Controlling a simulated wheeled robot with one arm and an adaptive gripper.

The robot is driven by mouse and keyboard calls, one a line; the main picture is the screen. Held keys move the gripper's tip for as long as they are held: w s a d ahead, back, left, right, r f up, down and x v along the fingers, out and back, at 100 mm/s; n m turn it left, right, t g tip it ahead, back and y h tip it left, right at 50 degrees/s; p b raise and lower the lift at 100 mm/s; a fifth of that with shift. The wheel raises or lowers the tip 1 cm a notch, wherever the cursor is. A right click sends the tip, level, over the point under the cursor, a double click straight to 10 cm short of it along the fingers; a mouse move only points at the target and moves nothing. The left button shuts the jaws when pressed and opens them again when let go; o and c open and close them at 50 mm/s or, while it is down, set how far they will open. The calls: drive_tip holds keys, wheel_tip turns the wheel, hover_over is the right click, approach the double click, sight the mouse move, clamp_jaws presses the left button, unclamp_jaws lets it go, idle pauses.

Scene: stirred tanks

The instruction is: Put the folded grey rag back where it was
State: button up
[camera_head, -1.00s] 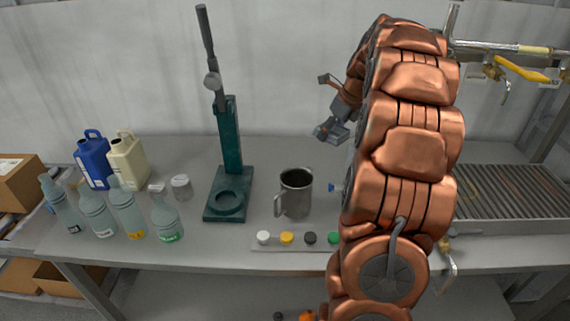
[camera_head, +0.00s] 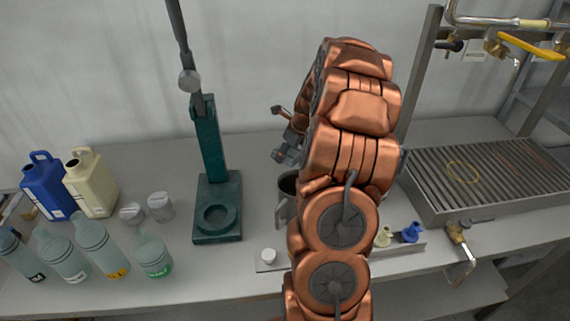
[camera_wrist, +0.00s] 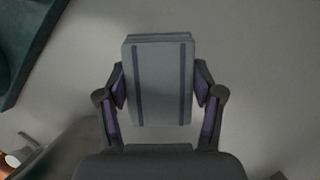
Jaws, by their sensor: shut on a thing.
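The folded grey rag (camera_wrist: 160,82) is a thick grey block with two darker stripes, seen in the wrist view. My gripper (camera_wrist: 160,88) is shut on it, with one finger against each side. In the head view my copper arm hides most of the gripper, and the rag cannot be made out there. The gripper part that shows (camera_head: 286,155) is over the bench, behind the metal mug. A pale bench surface fills the wrist view behind the rag; I cannot tell the gap between them.
The green stand (camera_head: 218,209) is left of my arm, also at the wrist view's top left (camera_wrist: 22,45). The metal mug (camera_head: 283,208) is partly hidden by my arm. Several bottles (camera_head: 96,245) stand at left. The slatted grate (camera_head: 490,180) is at right. Bare bench lies behind the mug.

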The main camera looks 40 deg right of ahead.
sight(284, 170)
drive_tip(key=shift+f+p, duration=0.65)
drive_tip(key=shift+f, duration=2.3)
drive_tip(key=shift+f, duration=0.1)
drive_tip(key=o, duration=1.1)
